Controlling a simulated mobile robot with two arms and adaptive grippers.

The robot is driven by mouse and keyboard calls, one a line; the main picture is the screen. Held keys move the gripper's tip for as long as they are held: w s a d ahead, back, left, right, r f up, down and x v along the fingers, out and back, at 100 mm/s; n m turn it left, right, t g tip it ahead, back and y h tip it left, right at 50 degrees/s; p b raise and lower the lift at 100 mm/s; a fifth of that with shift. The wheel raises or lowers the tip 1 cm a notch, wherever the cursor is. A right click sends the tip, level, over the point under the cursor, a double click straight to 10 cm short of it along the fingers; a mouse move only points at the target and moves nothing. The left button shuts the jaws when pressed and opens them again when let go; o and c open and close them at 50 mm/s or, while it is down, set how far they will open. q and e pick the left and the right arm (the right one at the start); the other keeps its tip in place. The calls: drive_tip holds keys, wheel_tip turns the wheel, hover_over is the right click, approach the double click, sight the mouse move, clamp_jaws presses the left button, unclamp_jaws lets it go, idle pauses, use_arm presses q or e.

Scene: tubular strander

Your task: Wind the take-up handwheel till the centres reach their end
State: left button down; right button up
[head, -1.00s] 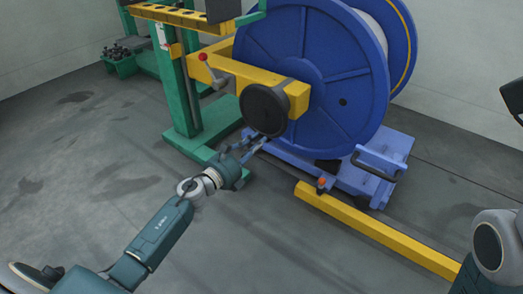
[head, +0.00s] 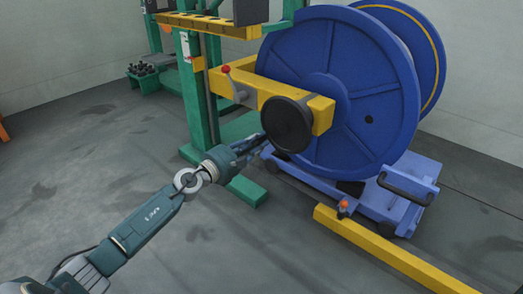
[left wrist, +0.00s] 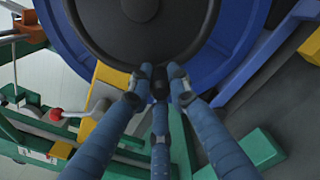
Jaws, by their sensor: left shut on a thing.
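The take-up handwheel (head: 288,125) is a dark round disc at the end of a yellow arm (head: 322,114), in front of the big blue reel (head: 375,95). My left gripper (head: 264,143) is at the wheel's lower left edge. In the left wrist view the wheel (left wrist: 140,30) fills the top, and my left gripper (left wrist: 160,80) is shut on a small dark handle (left wrist: 160,86) at its rim. The fingers hide most of the handle. The centres' contact with the reel is hidden in the head view. My right gripper is out of view.
A red-knobbed lever (head: 233,83) stands on the yellow arm left of the wheel. A green post (head: 200,100) and green foot (head: 245,190) are beside my left arm. A blue trolley (head: 400,185) and yellow floor rail (head: 390,255) lie to the right. Floor at front is clear.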

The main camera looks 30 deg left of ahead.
use_arm(q)
wheel_tip(320, 180, up, 7)
drive_tip(key=a+m+p, duration=0.1)
drive_tip(key=a+m, duration=0.1)
drive_tip(key=m, duration=0.7)
drive_tip(key=shift+w+a, duration=0.35)
drive_tip(key=c, duration=1.6)
unclamp_jaws()
drive_tip(key=shift+f, duration=0.1)
drive_tip(key=shift+d, duration=0.1)
drive_tip(key=shift+s+f, duration=0.1)
drive_tip(key=shift+s, duration=0.05)
